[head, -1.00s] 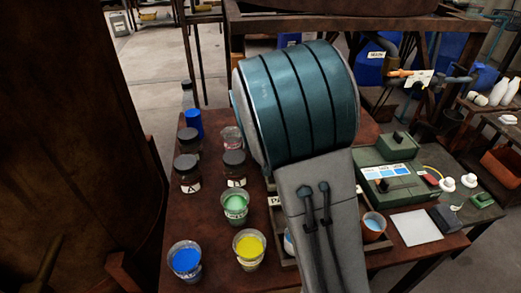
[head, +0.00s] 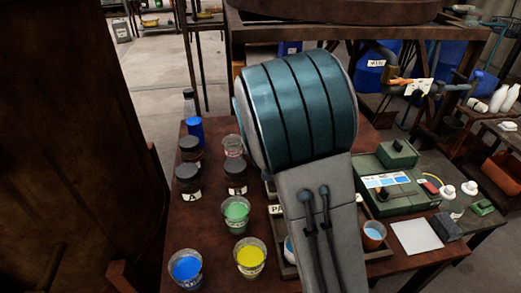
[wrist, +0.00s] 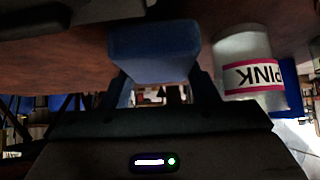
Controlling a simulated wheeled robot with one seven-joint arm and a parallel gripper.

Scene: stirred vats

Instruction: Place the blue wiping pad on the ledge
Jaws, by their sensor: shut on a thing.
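The blue wiping pad (wrist: 152,52) shows in the wrist view as a dark blue block. My gripper (wrist: 160,85) is shut on it, with one finger on either side. A brown surface fills the top of the wrist view close beyond the pad; whether they touch cannot be told. In the head view my own arm hides both gripper and pad. I cannot tell which surface is the ledge.
A container labelled PINK (wrist: 252,72) stands close beside the pad in the wrist view. The brown table (head: 207,228) holds a yellow cup (head: 250,257), a blue cup (head: 186,267), a green cup (head: 236,213), dark jars and a green device (head: 405,185).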

